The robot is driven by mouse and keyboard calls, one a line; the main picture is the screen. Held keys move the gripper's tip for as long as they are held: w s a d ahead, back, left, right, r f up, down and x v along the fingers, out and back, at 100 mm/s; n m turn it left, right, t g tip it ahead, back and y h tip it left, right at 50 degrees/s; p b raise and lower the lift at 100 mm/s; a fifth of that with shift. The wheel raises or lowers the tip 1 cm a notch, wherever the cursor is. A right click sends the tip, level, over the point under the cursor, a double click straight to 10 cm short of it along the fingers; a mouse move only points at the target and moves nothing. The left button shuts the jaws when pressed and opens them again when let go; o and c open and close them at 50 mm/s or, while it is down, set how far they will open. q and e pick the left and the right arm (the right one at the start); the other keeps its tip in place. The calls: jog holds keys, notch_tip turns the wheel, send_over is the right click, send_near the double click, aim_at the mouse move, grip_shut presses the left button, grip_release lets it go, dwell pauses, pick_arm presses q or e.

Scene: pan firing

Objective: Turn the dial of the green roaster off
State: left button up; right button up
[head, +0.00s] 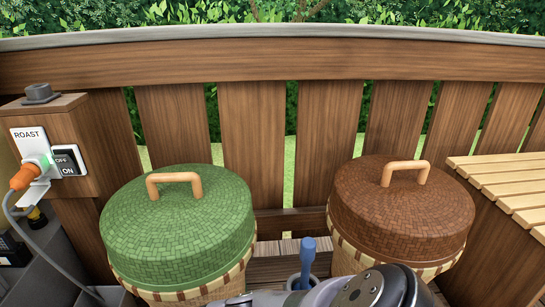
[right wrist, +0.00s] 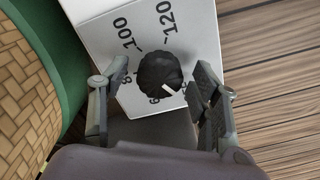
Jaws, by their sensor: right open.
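A black round dial (right wrist: 160,74) sits on a white panel (right wrist: 200,30) printed with 100, 120 and partly hidden smaller numbers. Its white pointer mark faces the lower right of the picture, near my right finger. My right gripper (right wrist: 150,84) is open, with one finger on each side of the dial; I cannot tell if either touches it. A green rim and woven side (right wrist: 25,90) stand left of the panel. In the head view a green lidded woven basket (head: 180,230) stands left of centre. My right arm covers the bottom centre there, hiding the dial. My left gripper is out of view.
A brown lidded basket (head: 400,215) stands at the right, beside a slatted bench (head: 505,185). A blue handle (head: 307,258) rises between the baskets. A ROAST switch box (head: 70,160) with an orange plug (head: 28,176) is at the left. A wooden fence closes the back.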

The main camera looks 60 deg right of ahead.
jog(key=shift+w+f+m+b, duration=0.1)
jog(key=shift+f+m+b, duration=0.1)
jog(key=shift+m+b, duration=0.65)
jog(key=shift+d+m+b, duration=0.1)
jog(key=shift+m+b, duration=0.25)
jog(key=shift+m, duration=0.1)
notch_tip(320, 180, up, 19)
jog(key=p, duration=1)
jog(key=s+d+f+n+p, duration=0.1)
jog(key=s+d+f+p, duration=0.1)
jog(key=s+p, duration=0.6)
jog(key=s+d+f+t+p, duration=0.1)
jog(key=s+d+f+p, duration=0.1)
jog(key=s+p, duration=0.7)
jog(key=s+d+f+n+p, duration=0.1)
jog(key=s+d+f+p, duration=0.2)
jog(key=s+p, duration=0.6)
jog(key=shift+s+d+n+t, duration=0.25)
jog(key=shift+s+n+t, duration=0.05)
jog(key=shift+s, duration=3)
jog(key=shift+f, duration=0.1)
